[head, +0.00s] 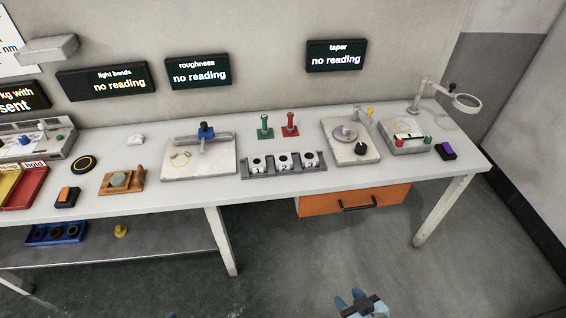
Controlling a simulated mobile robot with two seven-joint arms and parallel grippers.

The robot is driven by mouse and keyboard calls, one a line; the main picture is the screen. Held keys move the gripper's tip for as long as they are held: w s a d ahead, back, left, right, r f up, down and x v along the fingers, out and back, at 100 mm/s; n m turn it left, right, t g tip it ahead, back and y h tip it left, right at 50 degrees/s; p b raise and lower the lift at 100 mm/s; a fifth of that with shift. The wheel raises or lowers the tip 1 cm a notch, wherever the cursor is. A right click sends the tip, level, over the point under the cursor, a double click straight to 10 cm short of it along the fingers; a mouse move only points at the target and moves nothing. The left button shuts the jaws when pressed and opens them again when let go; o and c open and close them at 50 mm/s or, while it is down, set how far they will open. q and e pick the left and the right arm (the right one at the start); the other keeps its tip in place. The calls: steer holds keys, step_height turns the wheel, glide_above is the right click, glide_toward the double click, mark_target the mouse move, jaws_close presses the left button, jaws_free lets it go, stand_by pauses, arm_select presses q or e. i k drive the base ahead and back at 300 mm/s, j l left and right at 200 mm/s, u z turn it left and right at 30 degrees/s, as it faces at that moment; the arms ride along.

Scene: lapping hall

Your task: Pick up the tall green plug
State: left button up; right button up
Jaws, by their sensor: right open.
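The tall green plug (265,122) stands upright on a small green base (265,135) near the back of the white bench. A similar red plug (290,121) stands on a red base just to its right. My right gripper (360,302) shows at the bottom edge of the head view, in front of the bench and far from the green plug. Its jaws are open and I see nothing between them. Part of it is cut off by the frame.
A grey rack (284,166) with numbered round sockets stands in front of the plugs. A plate with a blue-topped fixture (206,132) is to the left; a plate with a disc (350,150) is to the right. An orange drawer (352,200) hangs below the bench.

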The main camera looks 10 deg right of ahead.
mark_target(264, 131)
steer(key=i+j+u, duration=0.25)
steer(key=i, duration=0.45)
steer(key=i+j+u, duration=0.2)
steer(key=i, duration=0.55)
steer(key=k+l, duration=0.05)
